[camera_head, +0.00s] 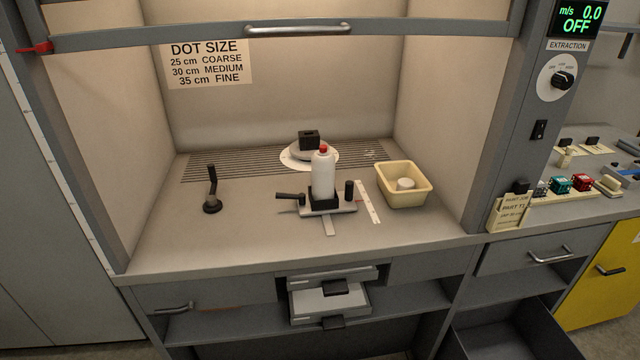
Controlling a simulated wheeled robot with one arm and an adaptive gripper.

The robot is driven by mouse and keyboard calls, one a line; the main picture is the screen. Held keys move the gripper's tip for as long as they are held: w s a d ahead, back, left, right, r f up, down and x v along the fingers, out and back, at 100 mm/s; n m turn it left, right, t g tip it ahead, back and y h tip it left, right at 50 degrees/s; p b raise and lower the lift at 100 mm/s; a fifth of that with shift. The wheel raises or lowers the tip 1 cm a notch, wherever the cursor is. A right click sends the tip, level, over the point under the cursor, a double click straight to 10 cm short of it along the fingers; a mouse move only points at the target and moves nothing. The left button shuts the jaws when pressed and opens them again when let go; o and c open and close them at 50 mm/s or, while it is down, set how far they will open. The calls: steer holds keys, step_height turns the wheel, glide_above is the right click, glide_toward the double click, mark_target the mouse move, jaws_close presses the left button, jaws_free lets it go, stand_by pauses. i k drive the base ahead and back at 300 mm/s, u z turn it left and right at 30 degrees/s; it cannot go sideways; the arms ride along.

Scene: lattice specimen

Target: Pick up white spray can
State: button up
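The white spray can (322,176) stands upright inside the open-fronted booth, near the middle of its floor. It has a red top (323,149). Its lower end sits in a black holder (323,196) on a small grey sliding fixture (328,210) with a black handle on the left and a black knob on the right. The can hides part of a white round disc behind it. My gripper is not in view.
A cream tub (404,169) with a white round item stands right of the can. A black crank-like handle (211,189) stands at left. A ruler (369,202) lies between can and tub. The raised sash bar (298,30) crosses above. Open drawers (330,301) project below the front edge.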

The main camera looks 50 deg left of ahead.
mark_target(323, 165)
steer(key=u, duration=1.85)
steer(key=k, duration=1.3)
steer(key=u, duration=0.5)
steer(key=i, duration=0.6)
steer(key=u, duration=0.65)
steer(key=i, duration=0.7)
steer(key=z, duration=0.7)
steer(key=i, duration=0.85)
steer(key=z, duration=0.3)
